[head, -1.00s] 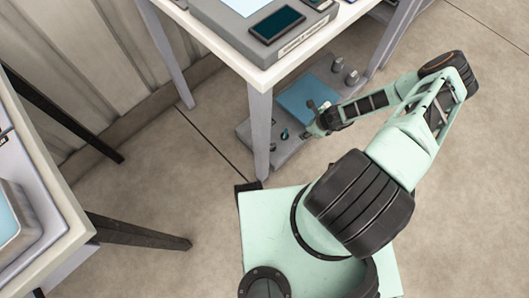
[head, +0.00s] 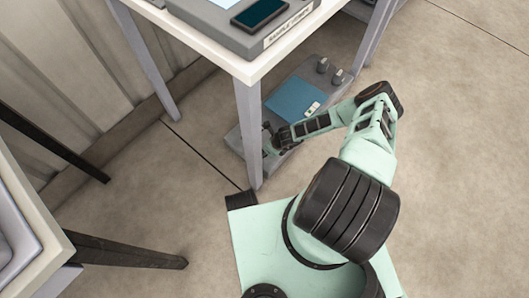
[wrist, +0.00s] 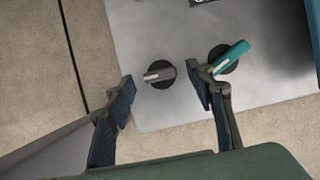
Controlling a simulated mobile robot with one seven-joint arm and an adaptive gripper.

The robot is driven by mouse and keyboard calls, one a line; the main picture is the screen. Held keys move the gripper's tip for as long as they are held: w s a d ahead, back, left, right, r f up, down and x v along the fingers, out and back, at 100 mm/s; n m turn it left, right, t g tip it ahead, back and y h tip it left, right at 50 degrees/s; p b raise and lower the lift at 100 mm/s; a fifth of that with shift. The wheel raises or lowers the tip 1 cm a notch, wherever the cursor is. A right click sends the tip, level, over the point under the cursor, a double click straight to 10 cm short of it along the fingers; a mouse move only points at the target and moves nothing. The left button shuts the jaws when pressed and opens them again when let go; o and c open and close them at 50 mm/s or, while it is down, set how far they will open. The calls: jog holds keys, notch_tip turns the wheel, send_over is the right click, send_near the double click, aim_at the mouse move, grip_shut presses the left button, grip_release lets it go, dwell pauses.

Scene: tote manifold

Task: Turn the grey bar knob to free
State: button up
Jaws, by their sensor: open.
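The grey bar knob (wrist: 161,74) is on a flat grey panel (wrist: 150,25) in the wrist view, its light pointer mark toward the left. My gripper (wrist: 165,84) is open, with one dark fingertip on each side of the grey knob. The left fingertip is apart from it; the right one lies between it and a teal-handled knob (wrist: 230,57), close to the teal knob's base. I cannot tell how high the fingertips are above the panel. In the head view my gripper (head: 274,141) covers the near end of the panel and hides the knobs there.
The panel lies on the floor under a white-topped table (head: 252,68), whose leg (head: 250,140) stands just left of my gripper. The panel carries a blue plate (head: 293,97) and two grey posts (head: 322,66) at the far end. Open floor lies to the right.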

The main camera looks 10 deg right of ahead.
jog(key=shift+w+a+f, duration=0.15)
jog(key=shift+w+f, duration=0.1)
jog(key=shift+f, duration=0.35)
jog(key=c, duration=1.2)
jog(key=shift+o, duration=0.2)
